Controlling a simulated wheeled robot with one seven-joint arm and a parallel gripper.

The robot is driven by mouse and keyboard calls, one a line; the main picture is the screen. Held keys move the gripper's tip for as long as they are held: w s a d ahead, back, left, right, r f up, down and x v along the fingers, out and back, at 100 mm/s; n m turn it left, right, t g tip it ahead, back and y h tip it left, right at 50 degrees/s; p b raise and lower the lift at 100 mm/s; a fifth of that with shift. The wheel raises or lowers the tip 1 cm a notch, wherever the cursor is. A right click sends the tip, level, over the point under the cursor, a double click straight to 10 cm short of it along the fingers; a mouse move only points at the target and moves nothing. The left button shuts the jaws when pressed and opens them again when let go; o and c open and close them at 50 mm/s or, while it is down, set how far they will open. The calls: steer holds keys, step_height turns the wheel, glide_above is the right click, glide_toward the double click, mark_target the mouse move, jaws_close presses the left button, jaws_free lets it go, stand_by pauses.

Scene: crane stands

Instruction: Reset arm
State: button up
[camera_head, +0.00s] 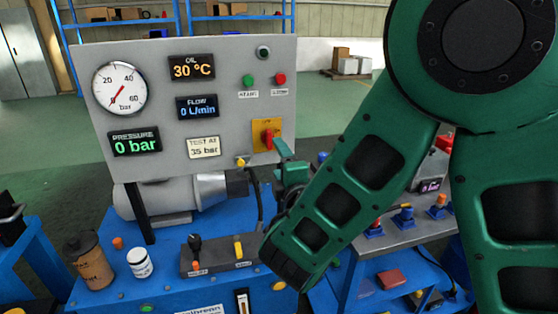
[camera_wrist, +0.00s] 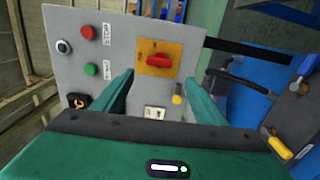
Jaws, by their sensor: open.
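My green arm (camera_head: 370,170) fills the right side of the head view and bends down toward the middle. My gripper (camera_wrist: 122,88) is open in the wrist view, with two green fingers apart and nothing between them. It points at the grey control panel (camera_wrist: 85,30).
The panel (camera_head: 220,90) stands on a blue bench (camera_head: 200,285) with a motor (camera_head: 175,198), a brown can (camera_head: 90,262), a white jar (camera_head: 139,262) and a lever box (camera_head: 215,258). A second bench with blue-based fittings (camera_head: 403,217) stands right. Open floor (camera_head: 335,100) lies behind.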

steer(key=w+d+m+g+h, duration=0.15)
steer(key=d+m+h, duration=0.25)
steer(key=d, duration=0.5)
steer(key=w+d+m+h, duration=0.2)
steer(key=d+m+h, duration=0.15)
steer(key=d, duration=0.65)
steer(key=s+d+f+m+g+h, duration=0.25)
steer(key=s+d+m, duration=0.2)
steer(key=d, duration=0.55)
steer(key=s+d+f+m+g+h, duration=0.25)
steer(key=d+m+g, duration=0.2)
steer(key=d, duration=0.55)
steer(key=s+d+f+m+g+y, duration=0.1)
steer(key=s+d+f+m+g, duration=0.2)
steer(key=s, duration=0.5)
steer(key=s+d+f+m+g+y, duration=0.1)
steer(key=s+d+m+g+y, duration=0.15)
steer(key=s+d+m, duration=0.4)
steer(key=s+a+r+m+g+y, duration=0.1)
steer(key=s+a+m+g+y, duration=0.1)
steer(key=s, duration=1.4)
steer(key=a+g+y, duration=0.1)
steer(key=a+y, duration=0.1)
steer(key=a, duration=0.1)
steer(key=shift+s+r, duration=0.2)
steer(key=shift+a, duration=0.1)
